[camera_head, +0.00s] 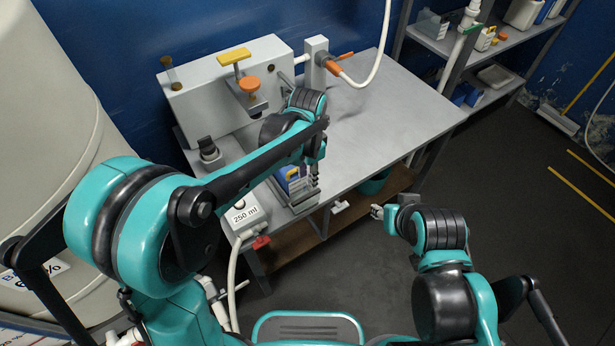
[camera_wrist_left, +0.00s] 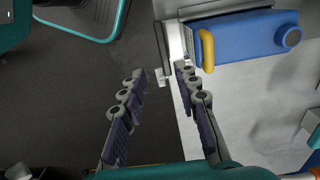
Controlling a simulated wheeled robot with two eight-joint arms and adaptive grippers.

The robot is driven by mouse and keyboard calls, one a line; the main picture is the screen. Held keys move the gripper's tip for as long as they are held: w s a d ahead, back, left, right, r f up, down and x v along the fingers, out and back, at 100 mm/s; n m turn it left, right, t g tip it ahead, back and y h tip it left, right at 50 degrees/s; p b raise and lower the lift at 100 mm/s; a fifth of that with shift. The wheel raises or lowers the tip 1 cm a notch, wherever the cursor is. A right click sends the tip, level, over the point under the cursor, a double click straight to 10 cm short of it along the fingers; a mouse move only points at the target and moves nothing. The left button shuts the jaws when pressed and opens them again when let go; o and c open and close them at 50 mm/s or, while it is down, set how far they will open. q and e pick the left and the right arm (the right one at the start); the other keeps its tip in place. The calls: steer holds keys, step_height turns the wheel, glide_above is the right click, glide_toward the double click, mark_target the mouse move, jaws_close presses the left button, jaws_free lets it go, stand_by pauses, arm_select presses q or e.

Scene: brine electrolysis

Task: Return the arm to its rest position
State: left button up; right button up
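My left arm reaches in from the left over the grey bench (camera_head: 385,115). Its gripper (camera_head: 314,180) points down at the bench's front edge, beside a blue box-like part (camera_head: 291,178). In the left wrist view the left gripper (camera_wrist_left: 158,80) has its two fingers apart with nothing between them. The blue part (camera_wrist_left: 245,40) with a yellow handle lies just beyond the right finger there. My right gripper (camera_head: 381,212) is small in the head view, low in front of the bench; its fingers are too small to judge.
A white apparatus (camera_head: 215,95) with yellow and orange fittings stands at the bench's back. A box labelled 250 ml (camera_head: 245,217) is at the front left corner. A large pale tank (camera_head: 50,130) is at left, shelves (camera_head: 510,40) at back right.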

stand_by(0.3)
arm_select(q)
steer(key=s+a+r+n+t, duration=0.3)
steer(key=s+a+n, duration=0.2)
steer(key=s+a, duration=0.2)
steer(key=s+a+r+n+t, duration=0.4)
steer(key=s+a+n, duration=0.2)
steer(key=a, duration=0.4)
steer(key=shift+s, duration=0.55)
